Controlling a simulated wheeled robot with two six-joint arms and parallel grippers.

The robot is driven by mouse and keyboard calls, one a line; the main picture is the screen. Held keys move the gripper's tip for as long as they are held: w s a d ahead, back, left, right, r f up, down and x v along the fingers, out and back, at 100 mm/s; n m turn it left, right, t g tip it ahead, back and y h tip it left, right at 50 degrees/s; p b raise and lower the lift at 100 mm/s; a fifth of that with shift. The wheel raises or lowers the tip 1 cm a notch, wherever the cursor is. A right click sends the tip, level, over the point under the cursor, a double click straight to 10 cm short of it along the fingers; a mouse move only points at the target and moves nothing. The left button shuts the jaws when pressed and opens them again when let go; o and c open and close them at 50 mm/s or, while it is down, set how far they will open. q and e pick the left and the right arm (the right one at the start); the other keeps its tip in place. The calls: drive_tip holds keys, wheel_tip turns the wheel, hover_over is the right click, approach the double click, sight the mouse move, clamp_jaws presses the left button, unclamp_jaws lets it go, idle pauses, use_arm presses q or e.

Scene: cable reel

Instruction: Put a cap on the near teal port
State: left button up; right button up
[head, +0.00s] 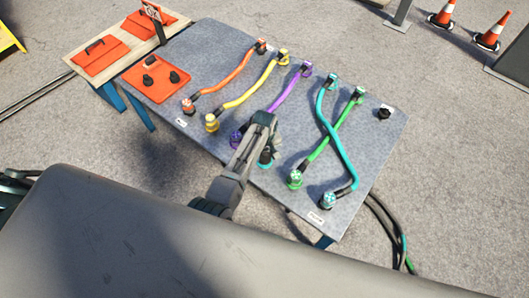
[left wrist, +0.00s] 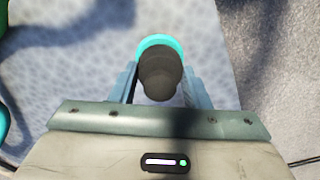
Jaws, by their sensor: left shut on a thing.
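My left gripper (head: 266,150) is over the near edge of the table, between the purple and green near plugs. In the left wrist view its fingers are shut on a black cap (left wrist: 160,75). The near teal port (head: 265,160) shows just below the fingers; its bright teal rim (left wrist: 159,43) shows behind the cap in the left wrist view. The cap lines up with the port or nearly so, but I cannot tell whether it is seated or just above. My right gripper is not in view.
Orange, yellow, purple, green and teal cables run across the grey table (head: 215,50). The green plug (head: 295,179) is close to the right of my gripper. The teal cable (head: 338,140) crosses the green one. An orange mat (head: 135,86) holds several black caps. A black cap (head: 384,113) is at the right.

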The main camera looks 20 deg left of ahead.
use_arm(q)
drive_tip(key=shift+p, duration=0.35)
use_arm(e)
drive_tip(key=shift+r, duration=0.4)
use_arm(q)
drive_tip(key=shift+f, duration=0.3)
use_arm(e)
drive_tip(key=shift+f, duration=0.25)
use_arm(q)
drive_tip(key=o, duration=1.2)
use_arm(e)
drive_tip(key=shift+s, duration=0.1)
use_arm(q)
wheel_tip(320, 180, up, 11)
drive_tip(key=shift+f, duration=0.1)
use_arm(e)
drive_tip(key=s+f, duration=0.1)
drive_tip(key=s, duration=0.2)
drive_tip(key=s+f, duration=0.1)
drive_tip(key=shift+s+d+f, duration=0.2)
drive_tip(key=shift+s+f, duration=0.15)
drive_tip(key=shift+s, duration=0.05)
